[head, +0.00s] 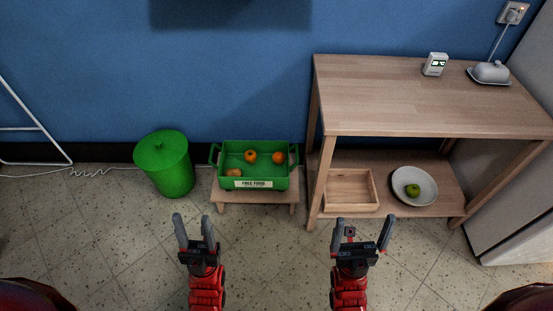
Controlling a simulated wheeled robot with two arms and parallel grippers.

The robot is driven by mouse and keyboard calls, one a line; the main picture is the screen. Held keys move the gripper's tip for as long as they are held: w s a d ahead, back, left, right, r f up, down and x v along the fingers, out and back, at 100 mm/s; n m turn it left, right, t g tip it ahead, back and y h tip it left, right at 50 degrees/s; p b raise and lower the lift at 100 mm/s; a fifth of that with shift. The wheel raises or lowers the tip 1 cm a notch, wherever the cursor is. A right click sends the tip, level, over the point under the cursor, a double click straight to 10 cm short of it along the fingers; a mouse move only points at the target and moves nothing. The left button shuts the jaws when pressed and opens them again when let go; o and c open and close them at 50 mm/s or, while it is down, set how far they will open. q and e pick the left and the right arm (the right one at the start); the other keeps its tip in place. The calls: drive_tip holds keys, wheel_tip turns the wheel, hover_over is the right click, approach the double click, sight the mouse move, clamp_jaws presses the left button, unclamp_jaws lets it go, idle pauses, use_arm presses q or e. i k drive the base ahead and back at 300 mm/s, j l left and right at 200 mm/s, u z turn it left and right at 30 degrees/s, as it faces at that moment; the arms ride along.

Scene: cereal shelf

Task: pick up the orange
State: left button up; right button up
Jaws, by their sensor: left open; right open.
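Two orange round fruits lie in a green crate (226,182) labelled "FREE FOOD": one orange (250,156) near the middle and another orange (278,157) at the right. A brownish item (233,172) lies at the crate's front left; I cannot tell what it is. My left gripper (194,228) is open and empty, in front of the crate and to its left in the picture. My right gripper (363,232) is open and empty, to the right of the crate, in front of the wooden table.
The crate stands on a low wooden stool (254,197). A green bin (165,164) stands left of it. A wooden table (420,95) at the right has a lower shelf with a wooden tray (350,208) and a bowl (428,182) holding a green apple (413,190). The floor in front is clear.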

sight(278, 157)
drive_tip(key=i+j, duration=0.95)
drive_tip(key=i, duration=0.45)
drive_tip(key=z, duration=0.05)
